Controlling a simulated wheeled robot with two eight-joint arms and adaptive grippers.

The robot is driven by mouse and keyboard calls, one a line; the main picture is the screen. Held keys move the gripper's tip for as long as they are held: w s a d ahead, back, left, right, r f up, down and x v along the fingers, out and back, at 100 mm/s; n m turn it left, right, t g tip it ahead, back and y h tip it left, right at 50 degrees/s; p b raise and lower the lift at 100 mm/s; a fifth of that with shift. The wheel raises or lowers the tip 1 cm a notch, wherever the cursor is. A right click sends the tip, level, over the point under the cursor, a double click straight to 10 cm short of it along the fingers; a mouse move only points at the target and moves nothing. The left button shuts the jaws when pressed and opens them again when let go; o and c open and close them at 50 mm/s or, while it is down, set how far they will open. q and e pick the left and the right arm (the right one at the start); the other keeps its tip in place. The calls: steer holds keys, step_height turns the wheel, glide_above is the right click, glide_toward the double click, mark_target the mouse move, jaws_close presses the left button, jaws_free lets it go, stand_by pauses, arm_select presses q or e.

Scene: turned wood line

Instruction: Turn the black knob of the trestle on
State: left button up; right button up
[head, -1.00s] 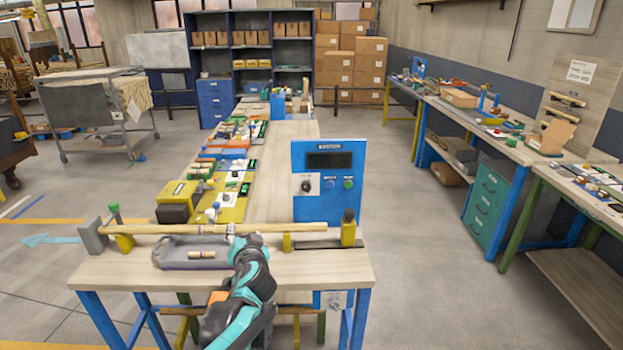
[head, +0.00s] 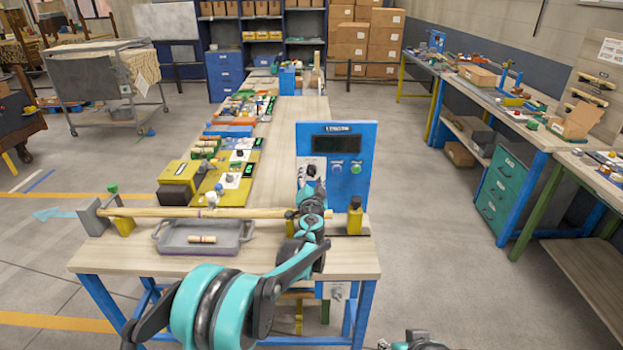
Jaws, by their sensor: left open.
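The blue panel (head: 361,186) stands upright on the near bench, with a dark display. Its black knob (head: 311,170) sits on a white plate at the panel's left side, partly hidden by my left gripper. My left gripper (head: 312,187) is open, just in front of and below this knob; I cannot tell whether it touches it. Another black-topped knob stands on the yellow post (head: 355,218) right of the gripper. A piece of my right arm shows at the bottom edge; its jaws cannot be made out.
A long wooden rod (head: 190,212) lies across the bench front, left of the gripper. A grey tray (head: 242,236) with a small wooden piece sits in front of it. A blue button (head: 337,169) and green button (head: 355,169) are right of the knob. A yellow machine (head: 178,183) stands behind.

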arm_select(q)
steer(key=shift+w, duration=0.45)
steer(key=shift+r, duration=0.1)
steer(key=c, duration=1.2)
steer(key=shift+o, duration=0.2)
steer(key=shift+m, duration=0.3)
steer(key=m, duration=0.3)
steer(key=shift+m+p, duration=0.3)
steer(key=shift+m, duration=2.3)
